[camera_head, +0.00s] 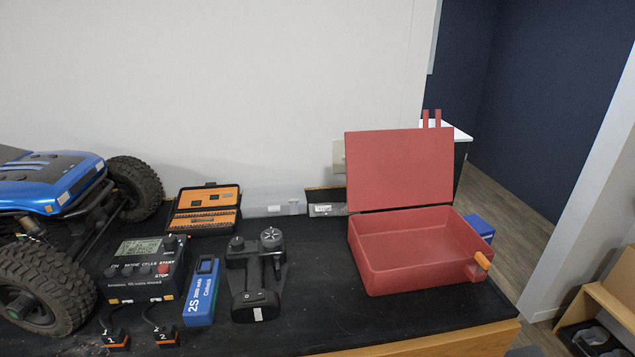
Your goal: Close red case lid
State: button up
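The red case (412,275) stands open and empty near the right end of the black-topped bench. Its red lid (400,170) stands up roughly vertical from the back edge, with two small red tabs at its top right. An orange piece (482,260) sticks out at the front right of the case. My gripper does not show in the head camera view.
Left of the case are a black radio transmitter (255,280), a blue battery (202,290), a charger (145,270) and an open orange toolkit (205,210). A blue crawler (50,190) fills the far left. A blue object (480,226) sits behind the case's right side. The wall is close behind.

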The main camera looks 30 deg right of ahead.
aim_at(394, 168)
jog(key=i+l+z, duration=0.1)
jog(key=l, duration=0.25)
jog(key=i+l+z, duration=0.1)
jog(key=l, duration=0.3)
jog(key=i+l+z, duration=0.1)
jog(key=l, duration=0.25)
jog(key=i+l+z, duration=0.1)
jog(key=l, duration=0.2)
jog(key=i+l+z, duration=0.1)
jog(key=l, duration=0.25)
jog(key=i, duration=0.05)
